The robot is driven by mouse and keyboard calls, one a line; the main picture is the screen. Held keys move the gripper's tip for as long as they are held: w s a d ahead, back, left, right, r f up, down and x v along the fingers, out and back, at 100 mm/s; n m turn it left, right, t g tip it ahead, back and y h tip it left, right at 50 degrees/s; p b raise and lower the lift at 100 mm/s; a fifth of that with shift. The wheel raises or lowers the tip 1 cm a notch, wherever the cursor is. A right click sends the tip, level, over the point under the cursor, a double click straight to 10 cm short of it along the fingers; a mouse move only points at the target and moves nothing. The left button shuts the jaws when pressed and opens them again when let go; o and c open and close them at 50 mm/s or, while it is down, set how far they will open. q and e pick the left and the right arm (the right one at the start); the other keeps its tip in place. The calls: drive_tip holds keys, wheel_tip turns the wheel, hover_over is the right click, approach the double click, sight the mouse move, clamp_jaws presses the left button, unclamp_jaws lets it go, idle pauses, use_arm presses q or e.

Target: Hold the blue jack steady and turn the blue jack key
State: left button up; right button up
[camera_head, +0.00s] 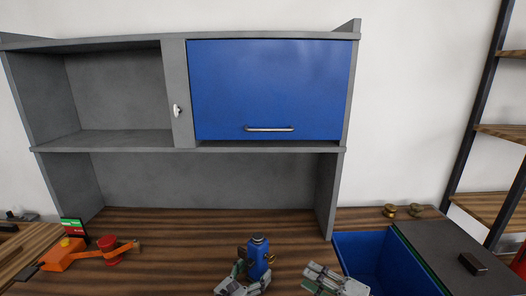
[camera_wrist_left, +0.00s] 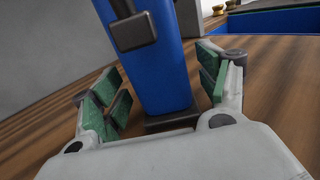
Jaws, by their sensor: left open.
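The blue jack (camera_head: 259,258) stands upright on the wooden worktop near the front edge of the head view. In the left wrist view the blue jack (camera_wrist_left: 165,70) rises between my fingers from a dark foot. A dark block-shaped fitting (camera_wrist_left: 134,30) is on its near face; I cannot tell whether this is the key. A small brass-coloured part (camera_head: 270,258) shows at the jack's right side. My left gripper (camera_head: 241,277) is open, its green-padded fingers (camera_wrist_left: 160,95) on both sides of the jack with visible gaps. My right gripper (camera_head: 309,273) is to the right of the jack, apart from it.
A grey shelf unit with a blue door (camera_head: 270,90) stands behind. An orange device (camera_head: 65,254) lies at left. A blue open bin (camera_head: 372,250) and a dark lidded surface (camera_head: 450,255) are at right. Brass knobs (camera_head: 389,211) sit behind the bin. The worktop behind the jack is clear.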

use_arm(q)
drive_tip(key=shift+v, duration=5)
drive_tip(key=shift+f, duration=0.1)
